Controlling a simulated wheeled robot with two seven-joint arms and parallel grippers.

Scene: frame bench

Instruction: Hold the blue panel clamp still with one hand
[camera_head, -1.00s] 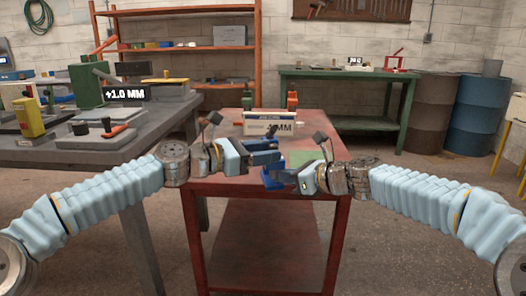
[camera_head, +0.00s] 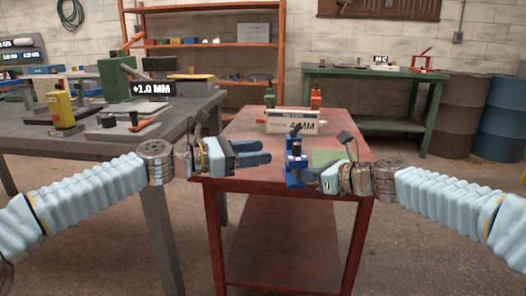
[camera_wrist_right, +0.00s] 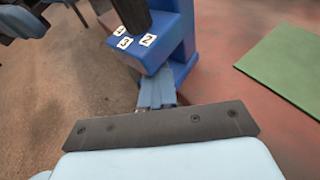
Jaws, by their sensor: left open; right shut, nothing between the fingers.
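The blue panel clamp (camera_head: 294,166) stands upright near the front edge of the red table (camera_head: 240,180). In the right wrist view the blue clamp (camera_wrist_right: 180,35) shows a block face with number labels, including 2 and 3, and a dark rod above it. My left gripper (camera_head: 266,153) is open and empty, its fingers pointing at the clamp from the left, apart from it. My right gripper (camera_head: 310,177) is shut with nothing between its fingers, low at the clamp's right side. In the wrist view its fingertips (camera_wrist_right: 157,88) reach the clamp's lower edge; whether they touch is unclear.
A sign reading 4 MM (camera_head: 292,122) stands behind the clamp, with a green mat (camera_head: 325,157) to its right. A grey bench (camera_head: 90,140) with tools is at left. A green bench (camera_head: 375,75) and barrels (camera_head: 455,115) stand behind at right.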

